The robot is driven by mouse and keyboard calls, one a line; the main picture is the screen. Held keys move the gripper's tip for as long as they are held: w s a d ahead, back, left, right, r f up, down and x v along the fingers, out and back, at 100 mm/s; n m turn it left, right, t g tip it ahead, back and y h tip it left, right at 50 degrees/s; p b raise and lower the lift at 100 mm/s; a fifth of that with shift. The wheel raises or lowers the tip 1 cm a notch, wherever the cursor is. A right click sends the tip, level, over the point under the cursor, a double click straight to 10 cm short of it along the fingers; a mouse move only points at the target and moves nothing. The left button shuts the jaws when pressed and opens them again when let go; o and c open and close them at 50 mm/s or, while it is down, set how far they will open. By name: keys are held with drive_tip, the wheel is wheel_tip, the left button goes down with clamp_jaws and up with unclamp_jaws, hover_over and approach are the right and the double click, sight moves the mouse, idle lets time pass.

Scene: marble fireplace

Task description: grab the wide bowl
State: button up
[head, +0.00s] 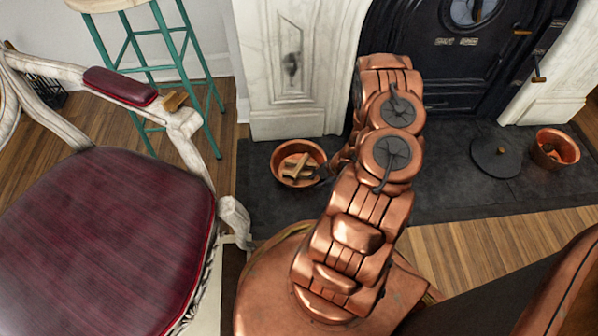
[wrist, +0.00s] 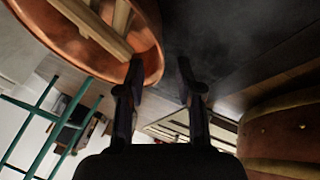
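The wide copper bowl (head: 300,146) stands on the dark hearth slab, left of my arm, with wooden pieces (head: 297,166) inside. In the wrist view the bowl (wrist: 152,42) fills the upper left. My gripper (head: 323,173) is at the bowl's right edge in the head view, partly hidden by my arm. In the wrist view its two dark fingers (wrist: 160,68) are apart. The left fingertip overlaps the bowl, and the bowl's edge reaches into the gap between the fingers. The right finger is clear of the bowl. I cannot tell whether either finger touches it.
A second copper vessel (head: 556,148) and a round dark lid (head: 495,158) are on the hearth at right. A red-seated chair (head: 100,240) stands at left, with a teal stool (head: 160,60) behind it. The fireplace's marble pillar (head: 290,70) rises behind the bowl.

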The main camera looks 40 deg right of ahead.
sight(301, 190)
drive_tip(key=shift+a+b+x, duration=0.2)
drive_tip(key=shift+b+x, duration=1.45)
drive_tip(key=shift+x, duration=2.4)
drive_tip(key=shift+w+r, duration=0.1)
drive_tip(key=shift+r, duration=0.05)
drive_tip(key=shift+c, duration=0.3)
clamp_jaws()
